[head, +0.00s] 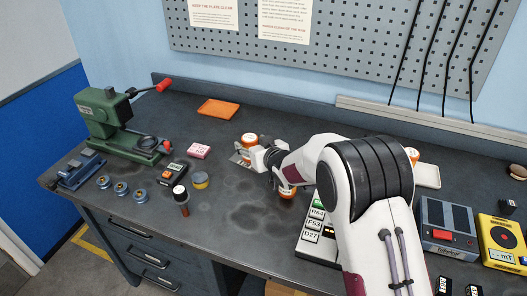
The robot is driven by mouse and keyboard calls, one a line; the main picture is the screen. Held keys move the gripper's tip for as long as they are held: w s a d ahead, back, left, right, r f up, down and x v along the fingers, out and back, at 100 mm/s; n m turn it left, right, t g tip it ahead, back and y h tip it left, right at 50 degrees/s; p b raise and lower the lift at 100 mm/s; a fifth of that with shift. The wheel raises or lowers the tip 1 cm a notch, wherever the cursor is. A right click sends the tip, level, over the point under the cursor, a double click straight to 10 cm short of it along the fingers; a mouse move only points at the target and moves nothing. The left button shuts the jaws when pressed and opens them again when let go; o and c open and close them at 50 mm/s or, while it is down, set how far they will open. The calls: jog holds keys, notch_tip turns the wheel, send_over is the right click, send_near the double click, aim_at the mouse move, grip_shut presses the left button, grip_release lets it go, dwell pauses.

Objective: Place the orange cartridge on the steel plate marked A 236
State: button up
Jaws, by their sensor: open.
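My gripper (261,157) is over the middle of the bench, open, its fingers pointing left. An orange-and-white cartridge (249,140) stands just behind the fingertips, on or over a small steel plate (237,156); I cannot tell whether it touches the fingers. A second orange-and-white cartridge (286,194) is below my wrist, partly hidden by it. A third orange-topped one (413,154) shows behind my arm at the right, beside a pale plate (429,175). No A 236 mark is readable on either plate.
An orange tray (218,107) lies behind. Instruments (447,226) stand at right.

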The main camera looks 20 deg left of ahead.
jog(key=v, duration=0.9)
jog(key=shift+s+d+r, duration=0.2)
jog(key=shift+s+d, duration=0.05)
dwell(0.8)
jog(key=s+d+r+m+h, duration=0.2)
jog(key=s+d+r, duration=0.15)
jog(key=d, duration=0.55)
jog(key=s+d+r+m+h, duration=0.1)
jog(key=s+d+r+h, duration=0.3)
jog(key=d, duration=0.6)
jog(key=d+r+m+h, duration=0.1)
jog(key=d+r+m, duration=0.1)
jog(key=d+r, duration=0.5)
jog(key=s+d+f+m+g+h, duration=0.1)
jog(key=s+d, duration=0.4)
jog(key=s, duration=0.4)
jog(key=s+d+f+m+g, duration=0.1)
jog(key=s+d, duration=0.4)
jog(key=s, duration=0.5)
jog(key=s+d+f+m+g+h, duration=0.1)
jog(key=s+d+m+g, duration=0.1)
jog(key=s+d, duration=0.4)
jog(key=s, duration=0.4)
jog(key=shift+h, duration=0.3)
